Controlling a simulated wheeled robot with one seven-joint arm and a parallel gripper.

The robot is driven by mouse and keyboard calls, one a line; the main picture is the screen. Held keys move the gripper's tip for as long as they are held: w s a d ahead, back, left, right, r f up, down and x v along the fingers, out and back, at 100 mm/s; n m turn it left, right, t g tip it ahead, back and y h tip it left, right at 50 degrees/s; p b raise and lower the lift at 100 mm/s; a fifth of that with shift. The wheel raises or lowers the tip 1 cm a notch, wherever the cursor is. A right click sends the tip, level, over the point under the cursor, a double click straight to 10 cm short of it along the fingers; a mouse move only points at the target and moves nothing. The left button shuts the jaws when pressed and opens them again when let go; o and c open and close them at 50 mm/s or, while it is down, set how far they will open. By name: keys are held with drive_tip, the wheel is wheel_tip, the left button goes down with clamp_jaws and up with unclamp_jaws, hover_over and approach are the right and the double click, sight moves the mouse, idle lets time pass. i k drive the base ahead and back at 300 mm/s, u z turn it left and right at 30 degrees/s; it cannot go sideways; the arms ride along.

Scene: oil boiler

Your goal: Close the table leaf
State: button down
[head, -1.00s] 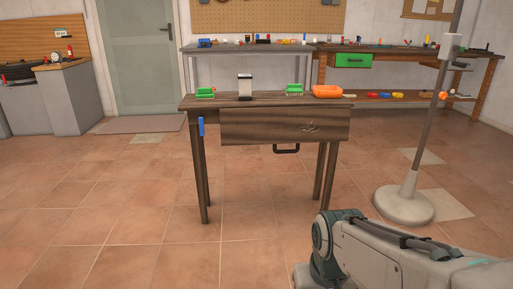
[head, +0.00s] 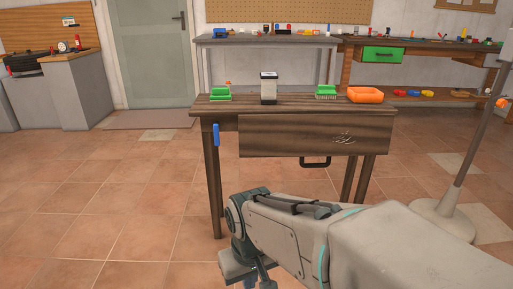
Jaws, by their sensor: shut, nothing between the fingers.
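The table leaf (head: 290,136) is a dark brown wooden panel. It hangs down along the front of the wooden table (head: 300,103), below the table top's front edge. A black handle (head: 315,163) sticks out under the leaf's lower edge. A blue piece (head: 215,134) hangs at the table's left front corner. My arm reaches in from the lower right, in front of and below the leaf, apart from it in the picture. Its wrist is at the bottom edge, and my gripper's fingers are out of the frame below.
A grey stand (head: 444,215) is at the right. The tiled floor at the left is clear.

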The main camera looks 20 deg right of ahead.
sight(301, 136)
drive_tip(key=z, duration=0.4)
drive_tip(key=i, duration=0.75)
drive_tip(key=z, duration=1.1)
drive_tip(key=i, duration=0.35)
drive_tip(key=z, duration=0.35)
